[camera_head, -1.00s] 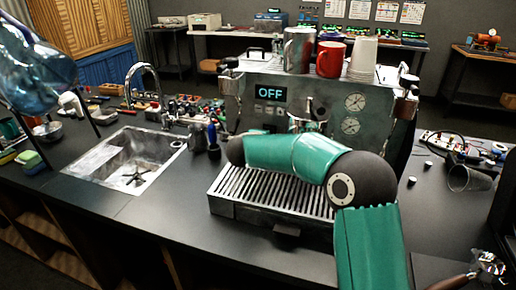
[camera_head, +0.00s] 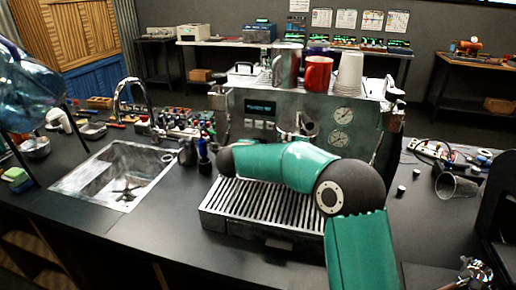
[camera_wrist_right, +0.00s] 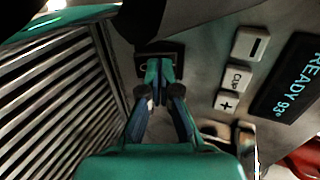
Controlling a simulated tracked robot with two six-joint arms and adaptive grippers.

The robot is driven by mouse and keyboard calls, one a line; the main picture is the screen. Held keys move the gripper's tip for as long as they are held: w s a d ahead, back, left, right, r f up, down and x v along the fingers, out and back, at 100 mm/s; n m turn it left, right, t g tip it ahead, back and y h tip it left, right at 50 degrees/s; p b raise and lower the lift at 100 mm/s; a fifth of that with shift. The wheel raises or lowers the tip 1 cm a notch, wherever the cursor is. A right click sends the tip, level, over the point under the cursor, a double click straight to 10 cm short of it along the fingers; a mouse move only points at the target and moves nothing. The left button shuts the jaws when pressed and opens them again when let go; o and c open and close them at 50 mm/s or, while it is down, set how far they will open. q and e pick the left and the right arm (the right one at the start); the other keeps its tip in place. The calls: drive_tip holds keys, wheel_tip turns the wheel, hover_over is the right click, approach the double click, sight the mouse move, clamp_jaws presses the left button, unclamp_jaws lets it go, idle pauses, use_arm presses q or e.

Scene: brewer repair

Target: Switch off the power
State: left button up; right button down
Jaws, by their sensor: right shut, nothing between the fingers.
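The coffee machine (camera_head: 290,112) stands on the counter with its front towards me. Its display (camera_head: 260,107) is lit with text too small to read in the head view. In the right wrist view the display (camera_wrist_right: 292,85) reads "READY 93°". A dark switch-like square (camera_wrist_right: 172,50) sits on the machine's front panel. My right gripper (camera_wrist_right: 158,70) is shut and empty, its fingertips in front of this square and partly covering it. I cannot tell whether they touch it. In the head view my right arm crosses before the machine. My left gripper is out of view.
Minus, CUP and plus buttons (camera_wrist_right: 232,75) lie beside the fingers. The slatted drip tray (camera_head: 215,222) is below my arm. A red mug (camera_head: 317,74) and stacked cups (camera_head: 349,73) stand on the machine. A sink (camera_head: 115,175) is at left.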

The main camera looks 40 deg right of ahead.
drive_tip(key=shift+a, duration=0.1)
use_arm(q)
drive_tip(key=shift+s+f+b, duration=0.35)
drive_tip(key=shift+b, duration=0.05)
use_arm(e)
drive_tip(key=r+v, duration=0.1)
drive_tip(key=v, duration=1.2)
drive_tip(key=shift+r, duration=0.3)
use_arm(q)
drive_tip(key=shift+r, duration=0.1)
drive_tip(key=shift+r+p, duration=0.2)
drive_tip(key=shift+p, duration=0.1)
use_arm(e)
drive_tip(key=shift+s+a+f+g+y, duration=0.2)
drive_tip(key=shift+a+f+g+y, duration=0.2)
drive_tip(key=shift+y, duration=0.1)
drive_tip(key=shift+d, duration=0.15)
